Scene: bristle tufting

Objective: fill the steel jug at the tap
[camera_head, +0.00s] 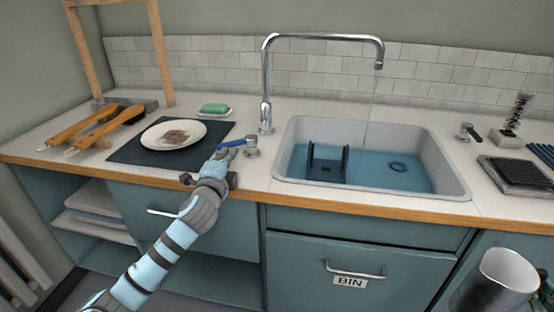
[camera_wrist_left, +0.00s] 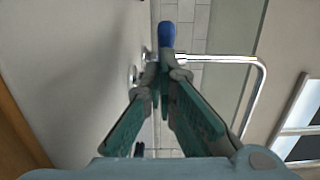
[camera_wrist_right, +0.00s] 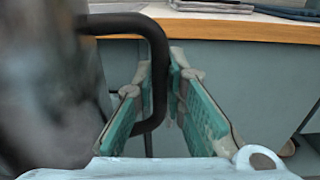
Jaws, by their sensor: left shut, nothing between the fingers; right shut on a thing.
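The steel jug (camera_head: 497,281) is at the lower right of the head view, in front of the counter and below its top. In the right wrist view my right gripper (camera_wrist_right: 158,82) is shut on the jug's black handle (camera_wrist_right: 157,45); the blurred jug body (camera_wrist_right: 45,85) fills the left side. The chrome tap (camera_head: 265,85) arches over the sink (camera_head: 455,185), and a thin stream falls from its spout. My left gripper (camera_head: 228,153) is shut and empty at the blue tap lever (camera_head: 236,143); the lever's blue end (camera_wrist_left: 167,32) shows just beyond the fingertips. Contact is unclear.
Bluish water stands in the sink around a dark rack (camera_head: 327,165) and a ring. Left of the tap are a plate (camera_head: 173,134) on a dark mat, green soap (camera_head: 213,108) and wooden-handled brushes (camera_head: 85,125). A dark tray (camera_head: 517,173) lies at right. The BIN drawer (camera_head: 325,265) is below.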

